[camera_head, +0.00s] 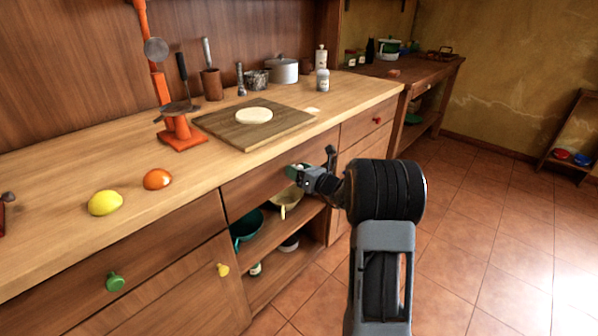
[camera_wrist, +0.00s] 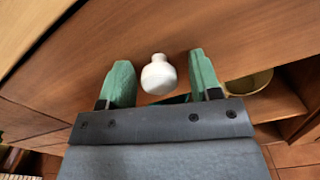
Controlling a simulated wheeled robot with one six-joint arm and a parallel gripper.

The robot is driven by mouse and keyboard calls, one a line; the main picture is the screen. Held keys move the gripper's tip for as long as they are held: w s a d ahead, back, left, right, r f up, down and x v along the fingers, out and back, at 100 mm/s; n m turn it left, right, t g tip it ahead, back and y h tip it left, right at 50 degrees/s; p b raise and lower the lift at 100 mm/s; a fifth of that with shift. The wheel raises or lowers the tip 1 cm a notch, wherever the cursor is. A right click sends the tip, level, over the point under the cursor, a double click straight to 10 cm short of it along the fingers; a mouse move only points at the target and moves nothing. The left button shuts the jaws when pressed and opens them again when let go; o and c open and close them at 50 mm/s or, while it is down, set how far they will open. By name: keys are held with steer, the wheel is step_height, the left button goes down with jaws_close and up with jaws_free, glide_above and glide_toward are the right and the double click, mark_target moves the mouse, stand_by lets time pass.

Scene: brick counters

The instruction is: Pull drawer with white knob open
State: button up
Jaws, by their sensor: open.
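The white knob (camera_wrist: 158,75) sits on a wooden drawer front (camera_wrist: 200,32) in the wrist view. My gripper (camera_wrist: 162,80) is open, with one green fingertip on each side of the knob and a visible gap on both sides. In the head view, my gripper (camera_head: 296,170) is at the front of the drawer (camera_head: 250,184), under the counter edge and above an open shelf. The knob is mostly hidden by my gripper there. The drawer front looks flush with the cabinet.
A green knob (camera_head: 115,282), a yellow knob (camera_head: 222,270) and a red knob (camera_head: 378,120) are on neighbouring fronts. A lemon (camera_head: 105,203), an orange (camera_head: 157,179) and a cutting board (camera_head: 232,126) lie on the counter. Bowls stand on the shelf below. The tiled floor at right is clear.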

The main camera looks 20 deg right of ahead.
jaws_close()
stand_by(0.4)
